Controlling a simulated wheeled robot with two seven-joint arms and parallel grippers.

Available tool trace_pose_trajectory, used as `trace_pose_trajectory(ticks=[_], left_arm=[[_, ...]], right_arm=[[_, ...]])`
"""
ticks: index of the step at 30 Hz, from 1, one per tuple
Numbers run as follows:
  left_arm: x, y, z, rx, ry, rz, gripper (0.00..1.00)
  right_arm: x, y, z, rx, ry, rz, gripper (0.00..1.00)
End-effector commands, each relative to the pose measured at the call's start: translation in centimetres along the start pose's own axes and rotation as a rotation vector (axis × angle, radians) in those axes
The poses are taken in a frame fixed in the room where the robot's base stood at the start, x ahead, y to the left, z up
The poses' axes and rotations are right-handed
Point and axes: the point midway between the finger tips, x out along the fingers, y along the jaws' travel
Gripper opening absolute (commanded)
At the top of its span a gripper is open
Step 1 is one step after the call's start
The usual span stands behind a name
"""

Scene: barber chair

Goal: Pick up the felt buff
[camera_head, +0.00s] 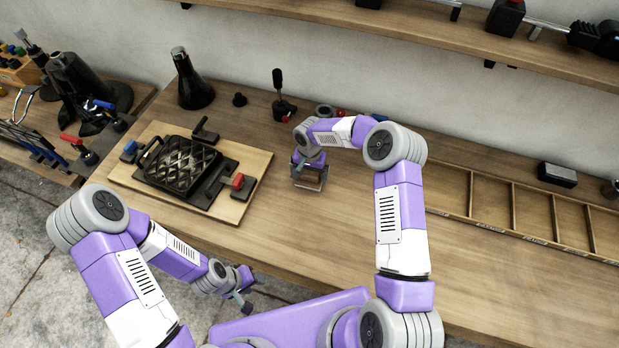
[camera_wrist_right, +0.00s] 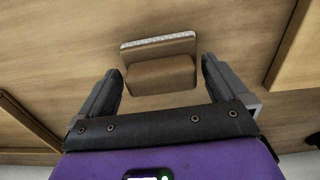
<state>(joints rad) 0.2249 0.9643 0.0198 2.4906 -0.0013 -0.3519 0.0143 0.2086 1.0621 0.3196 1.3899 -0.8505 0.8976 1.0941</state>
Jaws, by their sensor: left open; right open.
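What looks like the felt buff (camera_wrist_right: 160,75), a small brown block with a pale speckled strip along one long edge, lies on the wooden bench top in the right wrist view. My right gripper (camera_wrist_right: 162,85) is open above it, with one finger on each side and a visible gap on both. In the head view my right gripper (camera_head: 310,180) points down at the middle of the bench, and the block is mostly hidden under it. My left gripper (camera_head: 242,294) is open and empty, off the bench's front edge, low and left of the block.
A board (camera_head: 250,187) with a black clamped fixture (camera_head: 182,165) is left of the right gripper. A wooden divided tray (camera_head: 490,200) lies to the right, with a dark block (camera_head: 557,174) behind it. A black bottle (camera_head: 190,82) stands at the back. The bench's front right is clear.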

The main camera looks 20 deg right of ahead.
Motion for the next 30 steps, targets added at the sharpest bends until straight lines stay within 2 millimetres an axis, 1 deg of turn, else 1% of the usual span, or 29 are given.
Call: trace_pose_trajectory(ticks=[6,16,22,24,26,30], left_arm=[[0.0,0.0,0.0,0.000,0.000,0.000,0.43],[0.0,0.0,0.0,0.000,0.000,0.000,0.43],[0.0,0.0,0.0,0.000,0.000,0.000,0.43],[0.0,0.0,0.0,0.000,0.000,0.000,0.43],[0.1,0.0,0.0,0.000,0.000,0.000,0.43],[0.2,-0.1,0.0,0.000,0.000,0.000,0.43]], right_arm=[[0.1,0.0,0.0,0.000,0.000,-0.001,1.00],[0.0,0.0,0.0,0.000,0.000,-0.001,0.49],[0.0,0.0,0.0,0.000,0.000,-0.001,0.49],[-0.3,0.0,0.0,0.000,0.002,-0.001,0.49],[-0.9,-0.1,-0.1,0.000,0.003,-0.002,0.49],[-3.3,-0.1,-0.1,0.001,0.004,-0.003,0.49]])
